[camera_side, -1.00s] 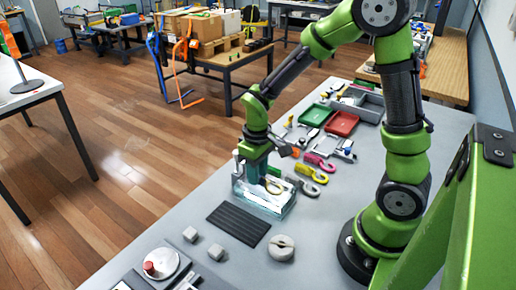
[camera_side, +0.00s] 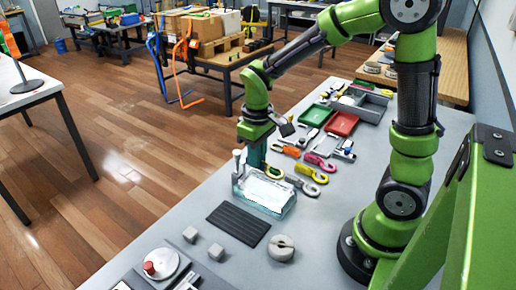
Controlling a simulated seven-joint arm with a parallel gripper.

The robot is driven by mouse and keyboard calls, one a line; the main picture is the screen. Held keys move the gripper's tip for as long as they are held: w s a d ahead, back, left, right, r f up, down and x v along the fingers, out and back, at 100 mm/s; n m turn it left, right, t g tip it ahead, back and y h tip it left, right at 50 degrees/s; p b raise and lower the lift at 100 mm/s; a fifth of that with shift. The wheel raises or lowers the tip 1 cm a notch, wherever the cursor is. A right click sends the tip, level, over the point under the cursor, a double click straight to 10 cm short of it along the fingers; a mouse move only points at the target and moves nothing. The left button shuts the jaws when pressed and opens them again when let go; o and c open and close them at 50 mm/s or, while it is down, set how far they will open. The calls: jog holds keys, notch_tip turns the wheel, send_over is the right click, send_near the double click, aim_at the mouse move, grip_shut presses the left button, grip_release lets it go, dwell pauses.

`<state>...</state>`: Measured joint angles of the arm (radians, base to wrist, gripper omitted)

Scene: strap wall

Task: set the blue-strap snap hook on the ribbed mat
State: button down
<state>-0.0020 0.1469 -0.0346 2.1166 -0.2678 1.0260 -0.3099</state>
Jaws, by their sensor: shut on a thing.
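My gripper (camera_side: 257,138) is above the clear glass-like box, shut on the blue-strap snap hook. Its blue-green strap (camera_side: 257,154) hangs down from the fingers. A pale gold hook (camera_side: 274,173) shows at its lower end, over the box's back edge; whether it touches the box I cannot tell. The fingertips are too small to make out clearly. The dark ribbed mat (camera_side: 238,225) lies flat and bare on the grey table, in front of the box.
The clear box (camera_side: 265,193) stands between my gripper and the mat. Yellow (camera_side: 311,173) and pink (camera_side: 320,161) hooks lie behind it to the right. Grey blocks (camera_side: 190,234) and a round slotted weight (camera_side: 282,247) flank the mat. Red and green trays stand farther back.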

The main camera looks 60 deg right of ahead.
jog(key=w+a+f, duration=0.1)
jog(key=a+f, duration=0.2)
jog(key=a, duration=0.8)
jog(key=shift+d+f, duration=0.15)
jog(key=shift+f, duration=2.7)
jog(key=shift+f, duration=0.2)
jog(key=c, duration=0.6)
grip_release()
jog(key=shift+r, duration=3.05)
